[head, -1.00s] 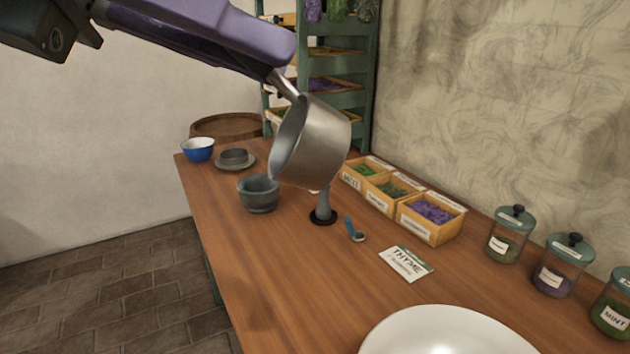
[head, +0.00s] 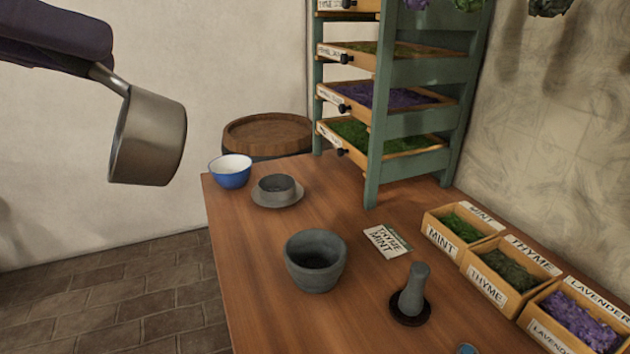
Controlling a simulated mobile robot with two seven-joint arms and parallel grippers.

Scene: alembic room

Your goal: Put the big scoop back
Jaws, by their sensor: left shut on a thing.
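The big scoop (head: 150,138) is a grey metal cup with a thin handle. It hangs in the air at the left of the head view, over the floor and left of the table. My left gripper (head: 97,67) is shut on its handle; the fingers are mostly hidden in the dark end of the arm. The scoop's mouth is tilted toward the left and its inside hardly shows. My right gripper is not in view.
The wooden table (head: 250,262) bears a blue bowl (head: 231,176), a grey dish (head: 277,196), a mortar (head: 315,268), a pestle (head: 413,290) on a dark stand, a card (head: 387,241) and herb boxes (head: 500,284). A green drawer rack (head: 378,150) and barrel (head: 268,133) stand behind.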

